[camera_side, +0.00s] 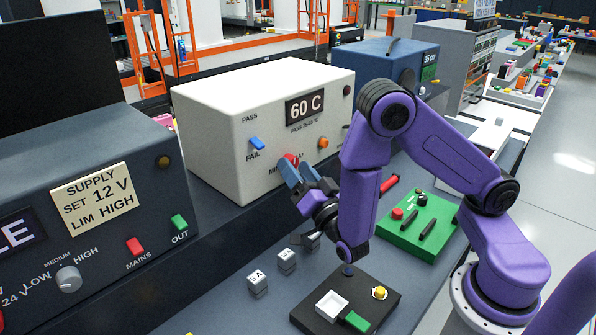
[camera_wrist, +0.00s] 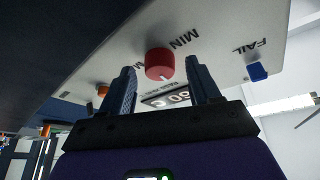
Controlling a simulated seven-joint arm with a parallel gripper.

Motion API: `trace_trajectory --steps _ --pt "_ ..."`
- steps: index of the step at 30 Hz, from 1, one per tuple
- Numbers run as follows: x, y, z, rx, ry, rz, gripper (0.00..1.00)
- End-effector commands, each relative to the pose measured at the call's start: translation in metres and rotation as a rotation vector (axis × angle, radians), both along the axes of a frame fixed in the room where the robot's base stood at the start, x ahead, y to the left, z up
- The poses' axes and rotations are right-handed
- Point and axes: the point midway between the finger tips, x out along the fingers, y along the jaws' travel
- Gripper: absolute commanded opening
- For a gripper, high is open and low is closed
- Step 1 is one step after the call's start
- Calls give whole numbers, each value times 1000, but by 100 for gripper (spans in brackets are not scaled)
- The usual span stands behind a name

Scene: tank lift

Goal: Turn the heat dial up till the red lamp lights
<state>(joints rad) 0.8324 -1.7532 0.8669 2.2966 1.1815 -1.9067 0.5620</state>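The white heater box (camera_side: 230,120) shows 60 C on its display (camera_side: 304,106), with a pass range printed below. Its red heat dial (camera_side: 291,158) sits low on the front face between MIN and MAX and is partly hidden by my gripper. In the wrist view the dial (camera_wrist: 159,64) lies between my two fingertips, with a gap visible on both sides. My gripper (camera_side: 292,174) is open, its fingers pointing at the face near the dial; in the wrist view the gripper (camera_wrist: 161,68) holds nothing. A round dark lamp (camera_side: 347,90) at the face's upper right looks unlit.
The box also has a blue FAIL switch (camera_side: 257,143) and an orange button (camera_side: 323,142). A grey supply unit (camera_side: 90,210) stands left, a blue unit (camera_side: 375,62) behind. Small grey blocks (camera_side: 287,260), a black tray (camera_side: 375,300) and a green board (camera_side: 430,232) lie in front.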

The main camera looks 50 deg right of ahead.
Motion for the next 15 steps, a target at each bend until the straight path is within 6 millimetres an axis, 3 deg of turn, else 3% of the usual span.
trace_trajectory --steps 8,15 --pt "-2 1 -1 -1 0 2 62" --pt "-28 9 -10 -4 1 6 62"
